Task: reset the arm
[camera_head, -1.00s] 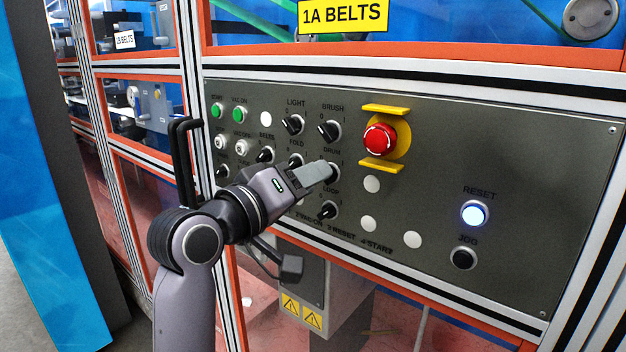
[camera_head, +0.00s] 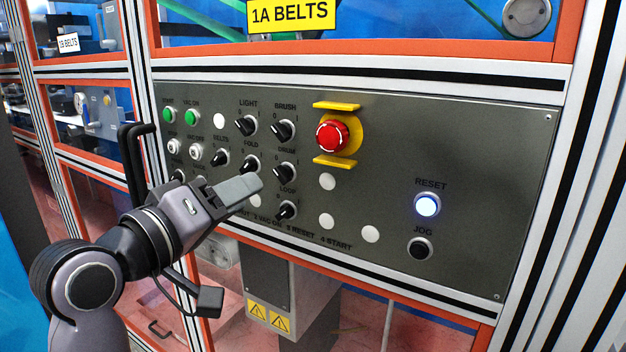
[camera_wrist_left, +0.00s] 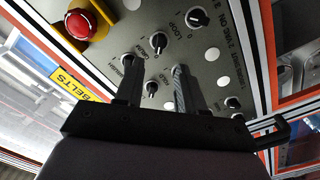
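My left arm comes in from the left in the head view. Its gripper (camera_head: 254,184) points at the grey control panel (camera_head: 470,150), in front of the area under the FOLD knob (camera_head: 250,164). In the left wrist view the two fingers of this gripper (camera_wrist_left: 156,66) stand apart with nothing held between them. A black knob (camera_wrist_left: 152,88) on the panel shows beyond the gap. I cannot tell whether the fingertips touch the panel, but they look apart from it. My right gripper is in no view.
A red emergency stop (camera_head: 332,137) sits between yellow guards. The lit RESET button (camera_head: 426,204) is at the right, above the black JOG button (camera_head: 420,249). The LOOP knob (camera_head: 286,211) is close right of the gripper. A grey box with warning labels (camera_head: 268,316) stands below the panel.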

